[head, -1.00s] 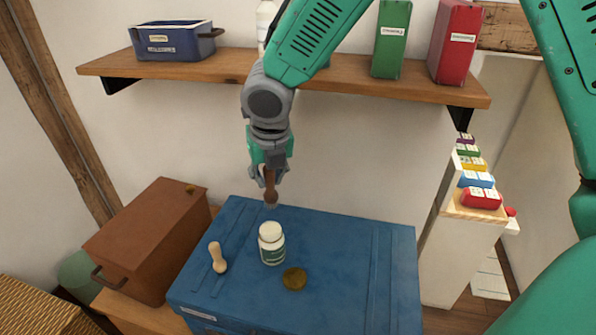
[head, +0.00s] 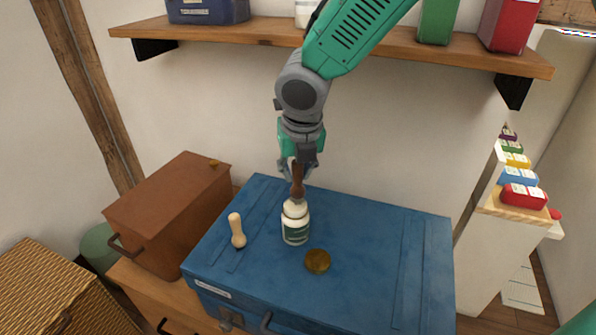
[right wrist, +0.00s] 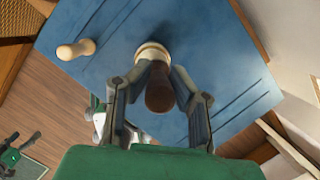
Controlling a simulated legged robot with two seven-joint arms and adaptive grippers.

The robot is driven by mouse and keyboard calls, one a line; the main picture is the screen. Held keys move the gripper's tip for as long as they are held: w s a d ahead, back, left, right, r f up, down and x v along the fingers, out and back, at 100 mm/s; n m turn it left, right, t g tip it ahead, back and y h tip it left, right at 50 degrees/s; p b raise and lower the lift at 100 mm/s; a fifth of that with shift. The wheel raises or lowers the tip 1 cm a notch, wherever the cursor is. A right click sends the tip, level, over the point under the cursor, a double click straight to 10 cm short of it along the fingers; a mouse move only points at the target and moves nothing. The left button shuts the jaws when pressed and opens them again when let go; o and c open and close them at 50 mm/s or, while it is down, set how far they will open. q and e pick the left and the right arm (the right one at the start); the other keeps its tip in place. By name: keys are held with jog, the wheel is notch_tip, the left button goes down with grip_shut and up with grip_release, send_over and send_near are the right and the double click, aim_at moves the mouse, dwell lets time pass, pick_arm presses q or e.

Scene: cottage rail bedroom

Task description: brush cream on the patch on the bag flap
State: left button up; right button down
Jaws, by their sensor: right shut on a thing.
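My right gripper (head: 298,172) is shut on a brown-handled brush (head: 297,187) that points down. The brush's lower end meets the mouth of a white jar (head: 295,222) with a green label. I cannot tell how deep it reaches; the bristles are hidden. In the right wrist view the brown handle (right wrist: 158,92) sits between the fingers, with a pale round rim (right wrist: 153,52) beyond it. A brown case with a handle (head: 165,215), perhaps the bag, stands left, with a small gold-brown spot (head: 214,162) on its top.
The jar stands on a blue trunk (head: 380,255). A pale wooden peg-like piece (head: 237,231) and a round brass-coloured disc (head: 318,261) lie beside it. A shelf (head: 370,45) with boxes hangs above. A wicker basket (head: 60,290) is at lower left. The trunk's right side is clear.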

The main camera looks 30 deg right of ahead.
jog(key=shift+a+r, duration=0.2)
jog(key=shift+a, duration=0.45)
jog(key=shift+d+f, duration=0.25)
jog(key=shift+d, duration=0.35)
pick_arm(q)
jog(key=shift+a+f, duration=0.15)
jog(key=shift+a, duration=0.3)
pick_arm(e)
jog(key=shift+a+f, duration=0.15)
jog(key=shift+a, duration=0.35)
pick_arm(q)
jog(key=shift+d, duration=0.25)
pick_arm(e)
jog(key=shift+d+f, duration=0.15)
jog(key=shift+d, duration=0.2)
pick_arm(q)
jog(key=shift+a, duration=0.15)
pick_arm(e)
jog(key=shift+a, duration=0.2)
pick_arm(q)
jog(key=shift+r+p, duration=0.45)
jog(key=shift+r, duration=0.1)
pick_arm(e)
jog(key=shift+s+f, duration=0.1)
pick_arm(q)
jog(key=shift+r, duration=0.1)
